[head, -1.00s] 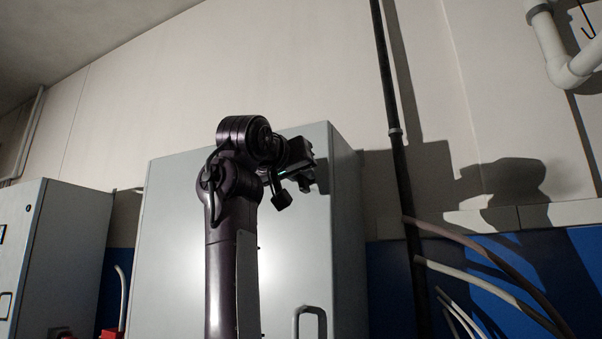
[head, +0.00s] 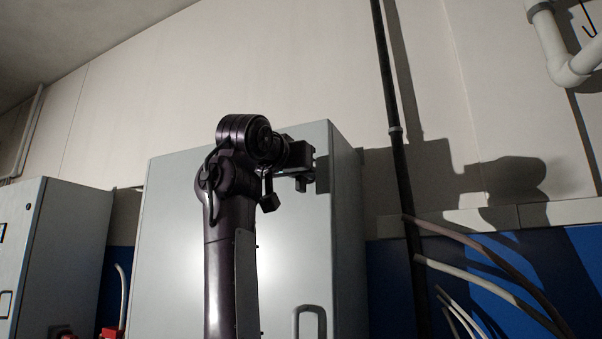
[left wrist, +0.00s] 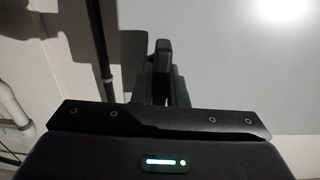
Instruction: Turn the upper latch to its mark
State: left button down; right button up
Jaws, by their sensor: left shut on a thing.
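The grey cabinet (head: 190,235) fills the middle of the head view, with its door facing me. My left gripper (head: 304,178) is at the upper right part of this door, near its right edge. In the left wrist view the dark latch (left wrist: 163,48) stands up between the fingers of my left gripper (left wrist: 161,78), which is shut on it. In the head view the latch is hidden behind or merged with the dark gripper. I cannot make out the mark in either view. My right gripper is in neither view.
A grey door handle (head: 309,312) is lower on the same door, below the gripper. A black vertical pipe (head: 393,110) and several hoses (head: 480,265) are to the right of the cabinet. Another grey cabinet (head: 60,250) stands at the left.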

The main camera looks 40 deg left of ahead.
pick_arm(q)
jog(key=c, duration=1.4)
grip_release()
jog(key=shift+c, duration=0.2)
jog(key=shift+s+d+f+b, duration=0.1)
jog(key=shift+s+d+b, duration=0.05)
jog(key=shift+s+b, duration=0.25)
jog(key=b+v, duration=0.2)
jog(key=v, duration=0.5)
jog(key=shift+b, duration=0.3)
jog(key=shift+w, duration=0.1)
